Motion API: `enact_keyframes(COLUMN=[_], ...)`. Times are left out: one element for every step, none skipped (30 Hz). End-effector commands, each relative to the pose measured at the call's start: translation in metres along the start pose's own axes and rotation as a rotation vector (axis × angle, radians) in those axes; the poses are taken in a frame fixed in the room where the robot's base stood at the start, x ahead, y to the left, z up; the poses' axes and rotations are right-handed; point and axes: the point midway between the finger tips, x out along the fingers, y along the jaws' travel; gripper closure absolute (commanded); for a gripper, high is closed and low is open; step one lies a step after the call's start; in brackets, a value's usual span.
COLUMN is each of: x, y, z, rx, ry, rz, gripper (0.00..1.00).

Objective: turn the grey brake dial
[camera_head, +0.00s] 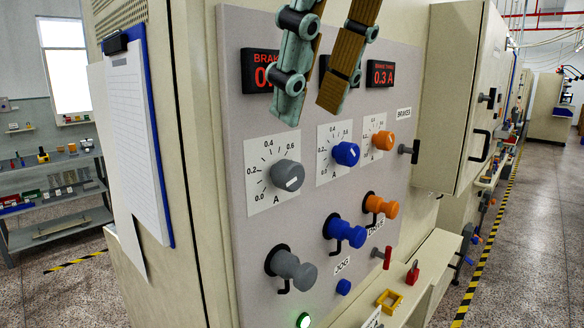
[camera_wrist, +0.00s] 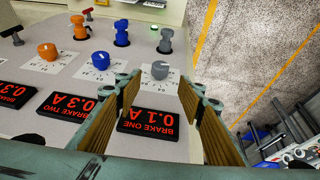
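The grey brake dial (camera_head: 287,175) is the left one of three round dials on the grey panel (camera_head: 235,75), over a white scale from 0.0 to above 0.6. Its white mark tilts up to the right in the head view. My gripper (camera_head: 307,108) hangs in front of the displays, above the dial, with its fingers apart and empty. In the wrist view the grey dial (camera_wrist: 160,70) appears beyond and between the fingertips of my gripper (camera_wrist: 159,92), with no contact visible. The brake one display (camera_wrist: 147,122) reads 0.1 A; in the head view my gripper partly covers the displays.
A blue dial (camera_head: 346,154) and an orange dial (camera_head: 384,140) sit to the right. Below are grey (camera_head: 290,268), blue (camera_head: 345,233) and orange (camera_head: 382,206) knobs with hooks. A green-lit button (camera_head: 304,320) is lower. A clipboard (camera_head: 137,140) hangs left; an open cabinet door (camera_head: 460,90) stands right.

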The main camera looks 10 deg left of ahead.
Motion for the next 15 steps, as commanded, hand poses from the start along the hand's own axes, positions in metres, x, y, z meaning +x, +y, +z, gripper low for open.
enact_keyframes(x=[0.009,0.013,0.018,0.022,0.026,0.032,0.036,0.04,0.045,0.049,0.053,0.058,0.062,0.066,0.071], y=[0.0,0.0,-0.001,-0.001,-0.001,0.0,-0.001,-0.001,-0.001,-0.001,-0.001,-0.001,-0.001,-0.001,-0.001], z=[0.001,0.001,0.001,0.001,0.001,0.001,0.001,0.001,0.001,0.001,0.001,0.001,0.001,0.001,0.001], rx=[0.0,0.0,-0.001,-0.001,-0.001,-0.001,-0.001,-0.001,-0.001,-0.001,-0.001,-0.001,-0.001,-0.001,-0.001], ry=[-0.001,-0.001,-0.002,-0.002,-0.002,-0.001,-0.001,-0.002,-0.003,-0.002,-0.001,-0.002,-0.002,-0.002,-0.002], rz=[-0.001,-0.001,-0.001,-0.001,-0.001,-0.001,-0.001,-0.001,-0.001,-0.001,-0.001,-0.001,-0.001,-0.001,-0.001], gripper=[0.64,0.64,0.64,0.64,0.64,0.64,0.64,0.64,0.64,0.64,0.64,0.64,0.64,0.64,0.64])
